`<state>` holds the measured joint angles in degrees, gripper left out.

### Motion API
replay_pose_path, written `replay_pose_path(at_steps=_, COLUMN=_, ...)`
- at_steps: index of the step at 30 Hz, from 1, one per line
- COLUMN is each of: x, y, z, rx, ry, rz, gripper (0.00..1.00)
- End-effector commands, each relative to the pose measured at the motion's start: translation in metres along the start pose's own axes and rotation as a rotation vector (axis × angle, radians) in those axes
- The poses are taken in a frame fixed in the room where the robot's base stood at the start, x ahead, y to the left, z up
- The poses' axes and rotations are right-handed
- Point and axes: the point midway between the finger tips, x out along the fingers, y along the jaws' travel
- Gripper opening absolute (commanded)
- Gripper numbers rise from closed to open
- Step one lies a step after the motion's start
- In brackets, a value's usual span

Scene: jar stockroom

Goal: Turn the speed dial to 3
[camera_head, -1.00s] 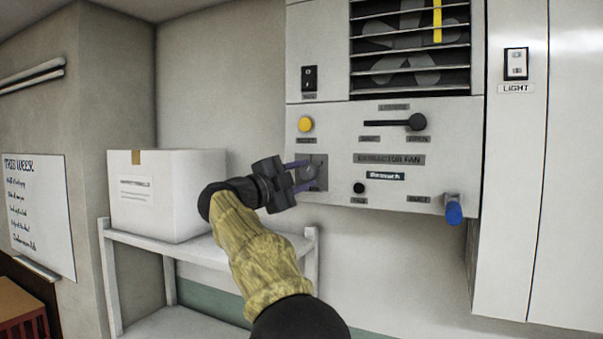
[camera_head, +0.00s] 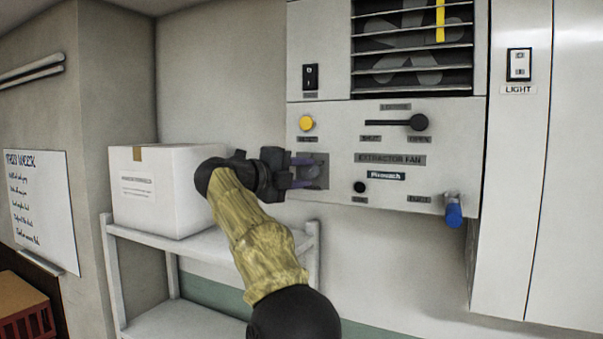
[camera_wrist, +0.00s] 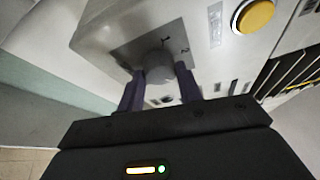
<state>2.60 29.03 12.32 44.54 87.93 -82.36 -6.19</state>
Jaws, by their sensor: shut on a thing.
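The speed dial is a round grey knob on a darker grey square plate, low on the left of the extractor fan panel (camera_head: 390,145). In the head view the dial (camera_head: 314,171) is partly covered by my gripper (camera_head: 307,171). In the wrist view the dial (camera_wrist: 158,66) sits between the two purple fingers of my gripper (camera_wrist: 160,75), which are shut on its sides. The marks 1 and 2 show on the plate (camera_wrist: 128,58) beside it. The dial's pointer and the other marks cannot be made out.
A yellow button (camera_head: 306,123) is just above the dial plate. A louvre lever (camera_head: 418,122), a small black knob (camera_head: 360,187) and a blue handle (camera_head: 453,214) are to the right. A white box (camera_head: 160,190) stands on a shelf (camera_head: 200,245) left and below.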

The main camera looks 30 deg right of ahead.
Motion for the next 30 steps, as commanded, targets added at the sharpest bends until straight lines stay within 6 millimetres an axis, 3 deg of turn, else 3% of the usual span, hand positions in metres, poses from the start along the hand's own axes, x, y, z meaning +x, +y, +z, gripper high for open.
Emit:
replay_pose_path(at_steps=7, x=0.000, y=0.002, z=0.000, rx=0.000, ry=0.001, rz=0.003, gripper=0.12)
replay_pose_path(at_steps=8, x=0.000, y=0.002, z=0.000, rx=0.000, ry=0.001, rz=0.003, gripper=0.39)
replay_pose_path(at_steps=11, x=0.000, y=0.002, z=0.000, rx=0.000, ry=0.001, rz=0.003, gripper=0.57)
replay_pose_path(at_steps=23, x=-0.006, y=0.002, z=0.000, rx=0.001, ry=0.000, rz=0.001, gripper=0.57)
replay_pose_path(at_steps=30, x=-0.041, y=0.003, z=0.001, rx=0.001, ry=-0.003, rz=0.001, gripper=0.57)
